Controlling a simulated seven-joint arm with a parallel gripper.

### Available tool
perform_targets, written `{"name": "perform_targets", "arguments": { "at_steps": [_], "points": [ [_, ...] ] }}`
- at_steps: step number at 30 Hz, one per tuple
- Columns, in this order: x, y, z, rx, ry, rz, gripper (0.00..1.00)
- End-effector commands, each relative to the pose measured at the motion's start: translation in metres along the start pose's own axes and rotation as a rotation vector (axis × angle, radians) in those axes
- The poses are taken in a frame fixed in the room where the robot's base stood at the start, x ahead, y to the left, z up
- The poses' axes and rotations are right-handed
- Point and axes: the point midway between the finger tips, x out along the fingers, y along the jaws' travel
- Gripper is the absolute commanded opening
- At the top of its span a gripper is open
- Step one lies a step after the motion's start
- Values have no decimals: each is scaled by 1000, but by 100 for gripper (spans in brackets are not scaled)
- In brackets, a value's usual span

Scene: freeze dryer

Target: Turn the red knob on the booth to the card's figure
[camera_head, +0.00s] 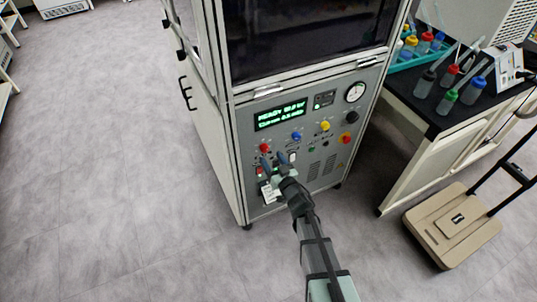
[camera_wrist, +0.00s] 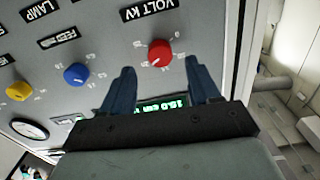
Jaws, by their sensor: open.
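The red knob (camera_head: 264,147) is at the left of the booth's grey front panel (camera_head: 333,140). It shows clearly in the wrist view (camera_wrist: 160,53), beside a black label reading "VOLT KV". Its white pointer mark is toward the lower left in that view; the scale figures are too small to read surely. My gripper (camera_head: 275,158) is open, its two blue fingers (camera_wrist: 159,70) spread wide with the knob showing between and beyond their tips. I see no clear contact.
A blue knob (camera_wrist: 76,74) and a yellow knob (camera_wrist: 19,91) sit in a row beside the red one. A green-lit display (camera_head: 280,115) is above, with a round gauge (camera_head: 355,92). A bench with bottles (camera_head: 470,91) and a beige platform cart (camera_head: 450,235) stand right.

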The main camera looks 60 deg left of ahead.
Motion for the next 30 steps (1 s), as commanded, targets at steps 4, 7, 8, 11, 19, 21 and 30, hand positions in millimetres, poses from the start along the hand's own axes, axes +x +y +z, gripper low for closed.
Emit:
{"name": "perform_targets", "arguments": {
  "at_steps": [4, 7, 8, 11, 19, 21, 30],
  "points": [
    [-35, -1, -2, 0, -1, 2, 61],
    [-53, -1, -1, 0, -1, 1, 61],
    [-58, -1, -1, 0, -2, 1, 61],
    [-73, -1, -2, 0, -1, 1, 61],
    [-93, 0, 0, 0, -1, 0, 61],
    [-95, 0, 0, 0, 0, 0, 61],
    [-95, 0, 0, 0, 0, 0, 61]
  ]
}}
